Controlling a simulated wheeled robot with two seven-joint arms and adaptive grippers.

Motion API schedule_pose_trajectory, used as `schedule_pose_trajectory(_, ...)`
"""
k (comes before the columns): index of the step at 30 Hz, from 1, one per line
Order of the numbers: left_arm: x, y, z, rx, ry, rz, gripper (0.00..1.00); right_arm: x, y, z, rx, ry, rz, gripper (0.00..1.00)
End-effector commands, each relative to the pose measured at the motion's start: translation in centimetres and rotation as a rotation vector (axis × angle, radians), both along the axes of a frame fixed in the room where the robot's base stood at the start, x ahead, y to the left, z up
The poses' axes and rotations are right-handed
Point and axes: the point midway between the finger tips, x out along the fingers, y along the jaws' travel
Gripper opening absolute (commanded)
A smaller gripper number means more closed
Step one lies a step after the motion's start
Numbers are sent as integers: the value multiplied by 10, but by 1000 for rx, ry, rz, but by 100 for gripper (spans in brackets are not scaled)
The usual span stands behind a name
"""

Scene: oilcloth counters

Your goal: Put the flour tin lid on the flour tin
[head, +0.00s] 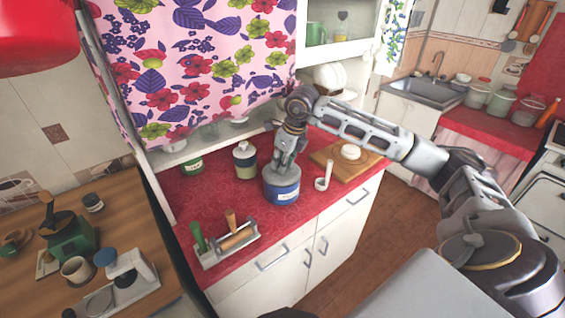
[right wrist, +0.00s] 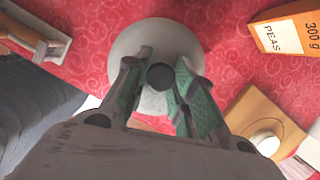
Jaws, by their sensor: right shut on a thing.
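The flour tin (head: 281,193) is a blue round tin with a white label, too small to read, standing on the red counter. The flour tin lid (head: 281,175) is grey and round and shows at the tin's top; I cannot tell whether it is fully seated. In the right wrist view the lid (right wrist: 140,42) has a dark knob (right wrist: 161,76) between the green finger pads. My right gripper (head: 284,160) is above the tin, shut on the lid's knob, and the wrist view shows its fingers (right wrist: 160,82) either side. The tin is hidden below the lid there. My left gripper is not in view.
A tin with a lid (head: 245,162) and a green tin (head: 192,163) stand behind left. A tool holder (head: 226,245) is at front left. A white ladle (head: 323,180) and a wooden board (head: 372,160) are to the right. A peas box (right wrist: 285,35) shows in the wrist view.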

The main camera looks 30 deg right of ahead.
Motion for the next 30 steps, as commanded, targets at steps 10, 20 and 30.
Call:
schedule_pose_trajectory(10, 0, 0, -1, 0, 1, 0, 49, 0, 0, 0, 0, 0, 0, 1)
schedule_pose_trajectory(20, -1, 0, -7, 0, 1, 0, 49, 0, 0, -5, 0, 0, 0, 1)
schedule_pose_trajectory(30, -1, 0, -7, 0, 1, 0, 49, 0, 0, -6, 0, 0, 0, 1)
